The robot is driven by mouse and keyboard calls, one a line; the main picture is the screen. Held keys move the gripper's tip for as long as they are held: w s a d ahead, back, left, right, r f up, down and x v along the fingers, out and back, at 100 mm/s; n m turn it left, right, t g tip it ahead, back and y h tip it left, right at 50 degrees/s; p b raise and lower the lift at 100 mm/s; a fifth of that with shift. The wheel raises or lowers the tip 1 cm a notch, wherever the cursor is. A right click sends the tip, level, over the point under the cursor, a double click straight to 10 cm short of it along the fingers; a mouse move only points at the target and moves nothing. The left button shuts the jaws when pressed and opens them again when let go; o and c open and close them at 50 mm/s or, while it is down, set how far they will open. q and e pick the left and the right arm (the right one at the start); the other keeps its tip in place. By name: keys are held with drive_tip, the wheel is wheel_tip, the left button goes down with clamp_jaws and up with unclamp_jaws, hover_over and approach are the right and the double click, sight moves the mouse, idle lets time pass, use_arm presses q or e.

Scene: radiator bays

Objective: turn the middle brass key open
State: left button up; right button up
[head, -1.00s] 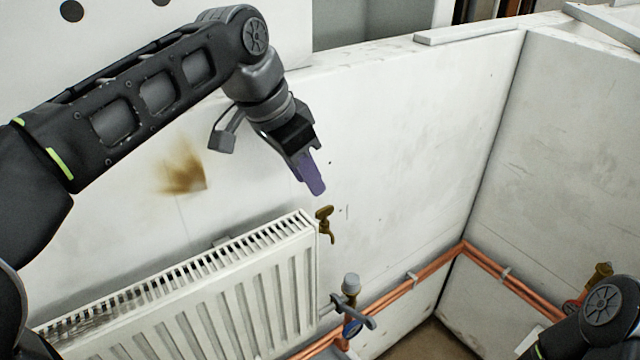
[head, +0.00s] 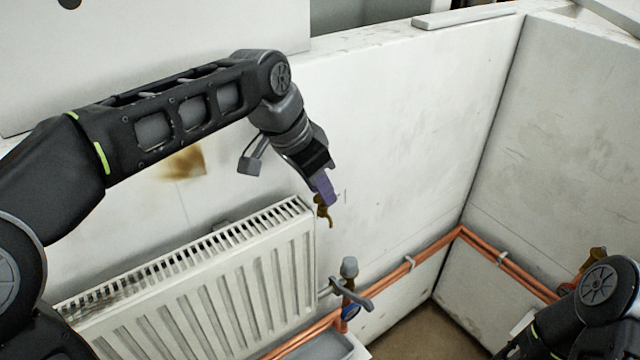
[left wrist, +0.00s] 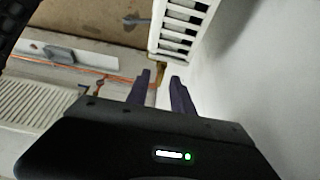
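A brass key (head: 325,213) sits by the upper right corner of the white radiator (head: 215,280), close to the wall. My left gripper (head: 327,194), with purple fingers, points down at it, and its fingertips overlap the key's top in the head view. In the left wrist view the two fingers (left wrist: 161,77) are apart, and the brass key (left wrist: 161,72) shows beyond the gap between their tips. I cannot tell whether they touch it. My right gripper is not in view; only part of my right arm shows at the lower right.
Below the radiator's right end is a valve with a grey cap (head: 349,267). Copper pipes (head: 400,273) run along the wall into the corner. Another brass piece (head: 597,254) shows at the right, partly behind my right arm. The wall right of the key is bare.

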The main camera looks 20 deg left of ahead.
use_arm(q)
drive_tip(key=shift+f, duration=0.1)
drive_tip(key=shift+c, duration=0.5)
clamp_jaws()
